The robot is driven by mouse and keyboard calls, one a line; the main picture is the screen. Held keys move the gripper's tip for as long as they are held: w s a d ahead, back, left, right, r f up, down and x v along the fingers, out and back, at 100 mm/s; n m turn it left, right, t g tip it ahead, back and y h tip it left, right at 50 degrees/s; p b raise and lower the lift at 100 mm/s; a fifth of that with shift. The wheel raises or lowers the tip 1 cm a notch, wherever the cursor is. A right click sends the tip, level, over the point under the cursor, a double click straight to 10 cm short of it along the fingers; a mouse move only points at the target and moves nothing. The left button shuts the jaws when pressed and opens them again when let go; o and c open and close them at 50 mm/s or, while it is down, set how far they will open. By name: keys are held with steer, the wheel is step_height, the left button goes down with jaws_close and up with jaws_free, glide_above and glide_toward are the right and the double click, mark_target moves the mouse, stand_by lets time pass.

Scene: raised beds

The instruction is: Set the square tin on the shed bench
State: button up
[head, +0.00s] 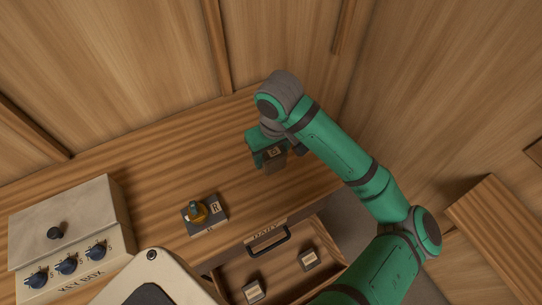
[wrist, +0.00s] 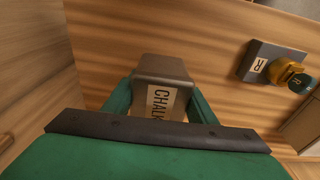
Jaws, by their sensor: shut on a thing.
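My gripper (head: 271,157) is shut on a grey square tin (wrist: 162,70) with a pale label reading "CHALK". The tin also shows in the head view (head: 275,163), below my gripper. It is over the wooden shed bench (head: 150,160), towards its right end. I cannot tell whether its base touches the bench top or hangs a little above it. In the wrist view the green fingers (wrist: 160,103) sit on either side of the tin.
A grey block with a yellow knob (head: 205,213) sits near the bench front. A "KEY BOX" with dials (head: 70,235) stands at left. An open drawer (head: 268,270) holds two small labelled tins (head: 308,259). Plank walls (head: 140,60) stand behind. The bench's back middle is clear.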

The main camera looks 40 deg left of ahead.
steer(key=shift+w+a+f, duration=0.25)
steer(key=shift+w+f, duration=0.15)
steer(key=shift+f, duration=0.1)
steer(key=shift+w+a+f, duration=0.25)
steer(key=shift+w+f, duration=0.1)
steer(key=shift+f, duration=0.15)
steer(key=f, duration=0.3)
steer(key=shift+w+a, duration=0.15)
steer(key=shift+w, duration=0.15)
steer(key=shift+f, duration=0.5)
steer(key=shift+f, duration=0.2)
steer(key=o, duration=1.3)
steer(key=shift+c, duration=0.2)
steer(key=r, duration=0.8)
steer(key=d+r, duration=0.1)
steer(key=r, duration=0.3)
steer(key=shift+s+d+r, duration=0.1)
steer(key=shift+s+r, duration=0.1)
steer(key=shift+s, duration=0.15)
